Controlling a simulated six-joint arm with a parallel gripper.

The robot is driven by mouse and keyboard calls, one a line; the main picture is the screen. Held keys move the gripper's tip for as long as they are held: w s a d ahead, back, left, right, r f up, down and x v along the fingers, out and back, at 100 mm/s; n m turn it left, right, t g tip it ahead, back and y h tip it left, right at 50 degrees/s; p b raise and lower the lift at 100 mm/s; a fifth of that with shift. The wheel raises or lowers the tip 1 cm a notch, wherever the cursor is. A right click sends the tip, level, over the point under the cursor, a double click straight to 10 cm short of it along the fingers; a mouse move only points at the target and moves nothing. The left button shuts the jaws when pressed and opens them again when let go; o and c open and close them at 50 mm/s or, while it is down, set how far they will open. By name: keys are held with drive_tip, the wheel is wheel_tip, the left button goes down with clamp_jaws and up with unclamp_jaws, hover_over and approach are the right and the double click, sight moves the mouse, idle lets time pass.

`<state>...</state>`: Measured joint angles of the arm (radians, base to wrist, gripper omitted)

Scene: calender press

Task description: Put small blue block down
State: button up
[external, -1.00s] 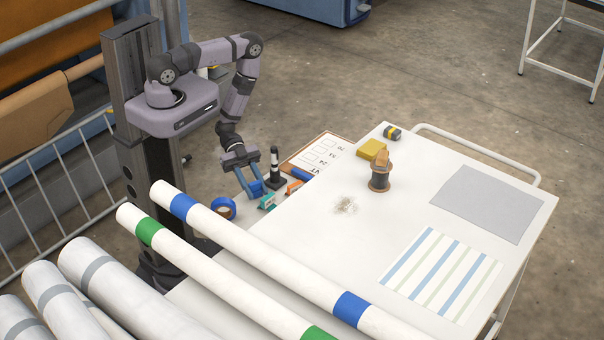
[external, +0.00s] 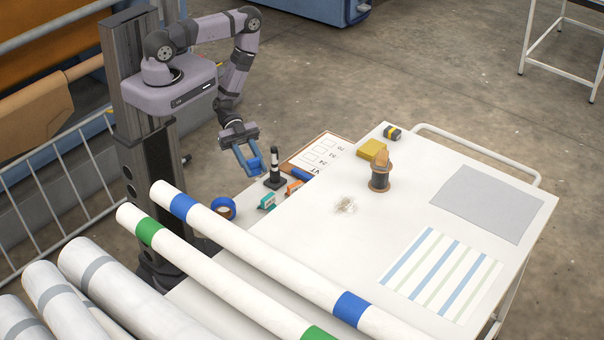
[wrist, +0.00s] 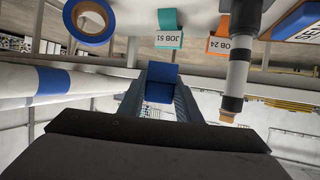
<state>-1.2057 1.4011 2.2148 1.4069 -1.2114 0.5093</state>
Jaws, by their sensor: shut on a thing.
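The small blue block (wrist: 161,84) sits between the two fingers of my gripper (wrist: 160,95) in the wrist view. In the external view my gripper (external: 248,168) points down near the left edge of the white table (external: 310,236), with the blue block (external: 255,164) between its fingertips. The gripper is shut on the block. The block appears held above the tabletop, just left of a black-and-white post on a dark base (external: 274,170). The block's underside is hidden in the external view.
A blue tape roll (external: 223,208), a teal tag block (external: 267,202) and an orange one (external: 293,186) stand close by. A clipboard (external: 318,150) lies behind. White rolls cross the front left. The table's middle is clear beyond a small clear bag (external: 345,205).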

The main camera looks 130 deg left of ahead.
drive_tip(key=shift+w+r+h, duration=0.15)
drive_tip(key=shift+r+h, duration=0.15)
drive_tip(key=shift+r, duration=0.15)
drive_tip(key=w+d+r+m+g+h, duration=0.2)
drive_tip(key=w+r+m+h, duration=0.1)
drive_tip(key=r, duration=0.3)
wheel_tip(320, 180, up, 6)
drive_tip(key=n+t+y+b, duration=0.3)
drive_tip(key=n+y+b, duration=0.4)
drive_tip(key=y, duration=0.2)
hover_over(331, 250)
drive_tip(key=shift+f+p, duration=0.95)
drive_tip(key=shift+f, duration=3.9)
drive_tip(key=shift+f, duration=0.1)
